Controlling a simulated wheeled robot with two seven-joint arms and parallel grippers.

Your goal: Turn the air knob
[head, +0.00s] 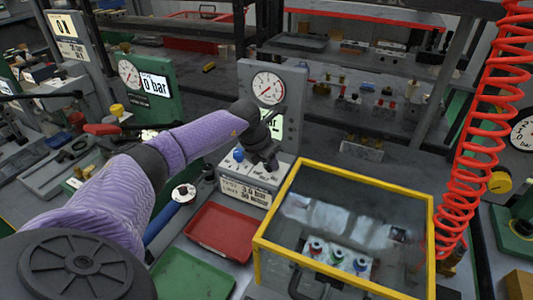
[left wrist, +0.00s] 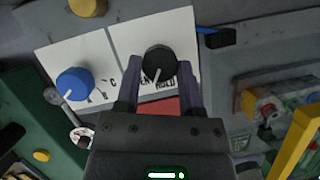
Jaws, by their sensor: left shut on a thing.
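A grey valve block with a round gauge (head: 268,87) stands at the middle of the head view. Its sloped white panel (left wrist: 75,52) carries a blue knob (left wrist: 75,85) and a black knob (left wrist: 160,60), each with a white pointer line. The blue knob also shows in the head view (head: 238,155). I cannot read which knob is marked air. My left gripper (left wrist: 160,80) has its fingers on both sides of the black knob and is shut on it. In the head view my left gripper (head: 271,160) hides that knob. My right gripper is not in view.
A yellow-framed clear box (head: 275,215) over several small valves stands close at the right. A red tray (head: 222,231) and a green tray (head: 190,278) lie in front. A red coiled hose (head: 487,120) hangs at the right. A green gauge block (head: 150,90) stands at the left.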

